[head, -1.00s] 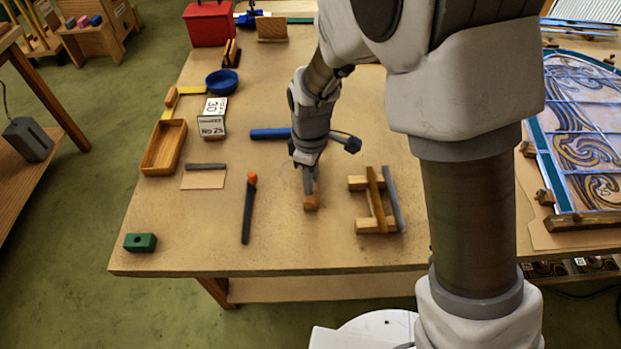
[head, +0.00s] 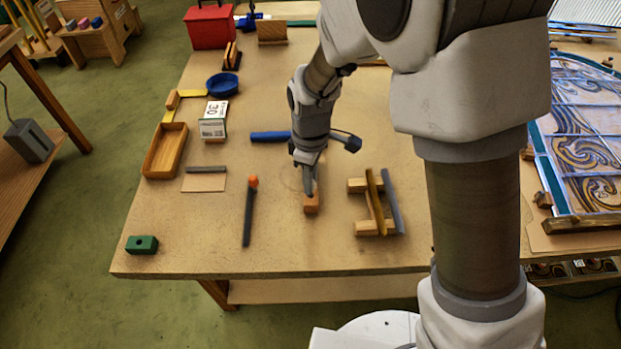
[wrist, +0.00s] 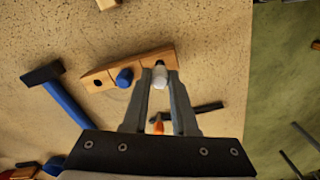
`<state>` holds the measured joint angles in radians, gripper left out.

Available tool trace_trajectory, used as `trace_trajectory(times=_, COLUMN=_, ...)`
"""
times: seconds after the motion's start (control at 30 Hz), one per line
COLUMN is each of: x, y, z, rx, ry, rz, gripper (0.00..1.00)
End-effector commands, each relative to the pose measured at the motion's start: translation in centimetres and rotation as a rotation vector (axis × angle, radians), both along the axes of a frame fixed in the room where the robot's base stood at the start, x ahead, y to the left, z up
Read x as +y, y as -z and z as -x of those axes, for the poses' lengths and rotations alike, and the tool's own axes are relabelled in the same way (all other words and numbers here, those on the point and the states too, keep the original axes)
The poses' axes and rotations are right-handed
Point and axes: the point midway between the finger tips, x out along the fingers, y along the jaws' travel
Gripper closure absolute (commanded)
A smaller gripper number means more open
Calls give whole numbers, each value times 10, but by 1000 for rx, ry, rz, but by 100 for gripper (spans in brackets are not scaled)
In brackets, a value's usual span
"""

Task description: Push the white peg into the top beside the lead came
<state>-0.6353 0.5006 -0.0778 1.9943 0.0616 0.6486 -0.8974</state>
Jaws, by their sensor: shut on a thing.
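My gripper (wrist: 160,82) is shut on a white peg (wrist: 160,78), which stands between the fingertips in the wrist view. The peg is at the right end of a wooden block (wrist: 105,78); I cannot tell whether it is in the block or just above it. A blue peg (wrist: 124,77) sits in the block near the white one. In the head view my gripper (head: 311,190) points down at the wooden block (head: 312,206), and the white peg is hidden. A long grey strip (head: 392,203), possibly the lead came, rests on a wooden stand (head: 362,228) to the right.
A hammer (wrist: 62,98) with a blue handle lies beside the block. A dark tool with an orange tip (head: 252,182) lies left of my gripper. A green block (head: 142,245), wooden tray (head: 164,150) and blue bowl (head: 222,84) stand further left.

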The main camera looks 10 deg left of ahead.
Motion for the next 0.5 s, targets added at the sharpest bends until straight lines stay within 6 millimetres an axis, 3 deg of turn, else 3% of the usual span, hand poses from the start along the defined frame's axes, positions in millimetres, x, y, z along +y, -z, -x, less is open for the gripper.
trace_trajectory(times=0.5, x=0, y=-23, z=0, rx=0, ry=2, rz=0, gripper=100)
